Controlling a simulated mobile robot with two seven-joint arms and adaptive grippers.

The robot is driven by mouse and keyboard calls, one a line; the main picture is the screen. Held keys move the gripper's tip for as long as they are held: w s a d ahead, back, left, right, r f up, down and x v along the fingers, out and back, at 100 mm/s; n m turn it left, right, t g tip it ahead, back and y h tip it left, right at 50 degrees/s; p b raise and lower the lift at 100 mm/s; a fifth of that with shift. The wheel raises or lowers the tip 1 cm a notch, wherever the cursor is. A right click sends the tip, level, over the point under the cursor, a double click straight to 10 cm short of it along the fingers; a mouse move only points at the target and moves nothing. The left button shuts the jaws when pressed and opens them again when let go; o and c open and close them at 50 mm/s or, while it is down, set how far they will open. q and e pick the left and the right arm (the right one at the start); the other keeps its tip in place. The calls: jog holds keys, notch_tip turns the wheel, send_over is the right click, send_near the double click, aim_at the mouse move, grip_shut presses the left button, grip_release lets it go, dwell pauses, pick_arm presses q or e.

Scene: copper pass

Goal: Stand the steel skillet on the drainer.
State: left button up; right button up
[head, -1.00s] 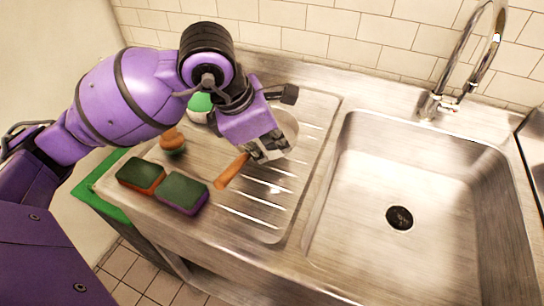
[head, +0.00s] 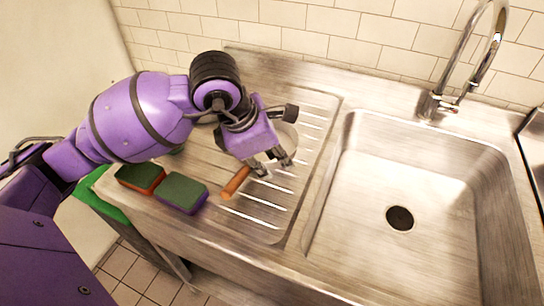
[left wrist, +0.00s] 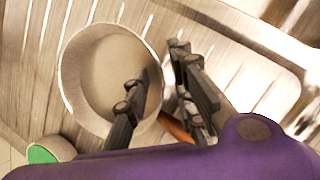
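The steel skillet (head: 288,131) rests on the ribbed drainer (head: 318,110), with its orange-brown handle (head: 235,183) pointing to the lower left. My left gripper (head: 275,165) is right over it and hides much of the pan and the start of the handle. In the left wrist view the pan's round, pale inside (left wrist: 105,72) faces the camera. The left gripper's fingers (left wrist: 165,95) are apart there, one in front of the pan and one to the right of its rim. Part of the handle (left wrist: 174,126) shows between them, and I see no finger closed on it. My right gripper is out of view.
Two sponges, one orange-sided (head: 140,177) and one purple-sided (head: 181,194), lie at the drainer's front left. A green-and-white item (left wrist: 48,152) shows in the left wrist view. The empty sink (head: 365,200) and tap (head: 440,103) are to the right.

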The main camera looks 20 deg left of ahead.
pick_arm(q)
jog(key=shift+r, duration=0.1)
jog(key=shift+r, duration=0.3)
jog(key=v, duration=1.1)
jog(key=shift+r+p, duration=0.15)
jog(key=shift+p, duration=0.15)
jog(key=shift+s+a, duration=0.1)
jog(key=shift+s, duration=0.05)
